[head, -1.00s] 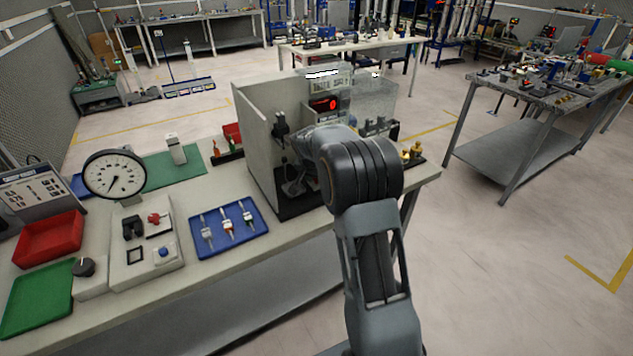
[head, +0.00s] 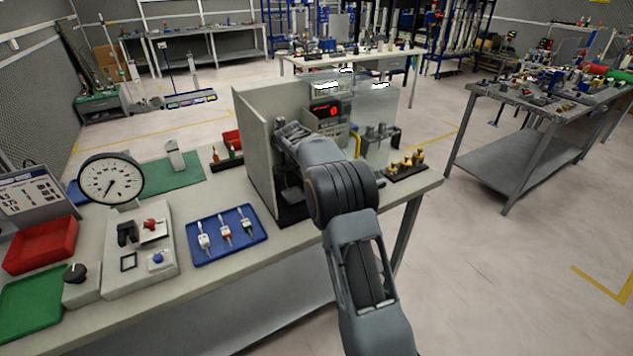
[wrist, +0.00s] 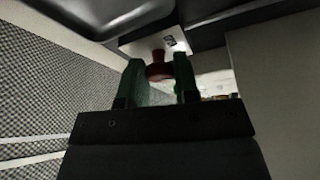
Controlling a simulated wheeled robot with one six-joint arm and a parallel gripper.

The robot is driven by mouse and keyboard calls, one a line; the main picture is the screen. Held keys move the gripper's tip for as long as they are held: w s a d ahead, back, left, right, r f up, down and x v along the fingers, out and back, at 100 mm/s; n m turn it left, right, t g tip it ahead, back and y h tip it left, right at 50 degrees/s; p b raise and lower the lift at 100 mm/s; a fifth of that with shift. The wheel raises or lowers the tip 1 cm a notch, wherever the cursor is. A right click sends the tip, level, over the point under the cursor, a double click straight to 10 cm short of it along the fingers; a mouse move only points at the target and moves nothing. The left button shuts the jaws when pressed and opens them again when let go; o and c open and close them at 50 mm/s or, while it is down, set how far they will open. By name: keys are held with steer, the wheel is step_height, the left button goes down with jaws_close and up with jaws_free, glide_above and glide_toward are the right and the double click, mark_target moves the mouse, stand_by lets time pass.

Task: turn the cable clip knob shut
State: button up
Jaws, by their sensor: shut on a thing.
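In the wrist view a small dark red knob (wrist: 157,69) stands out from a pale plate (wrist: 146,43) with a small dark mark. The green fingers of my gripper (wrist: 161,76) are on either side of the knob and shut on it. In the head view my gripper (head: 284,128) is inside the walled box, at the inner face of its left wall (head: 257,140). The knob is hidden there behind my gripper and arm. The knob's turn angle cannot be read.
The box holds a unit with a red display (head: 325,110) and has a clear panel (head: 378,105) at right. A blue tray (head: 258,236) with several tools, a gauge (head: 110,180) and a control panel (head: 138,283) stand left. Brass parts (head: 407,163) stand right.

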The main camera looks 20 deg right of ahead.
steer(key=shift+m+g+y+p, duration=0.4)
steer(key=shift+m+g+p, duration=0.45)
steer(key=shift+m, duration=1.35)
steer(key=o, duration=0.9)
steer(key=shift+r, duration=0.15)
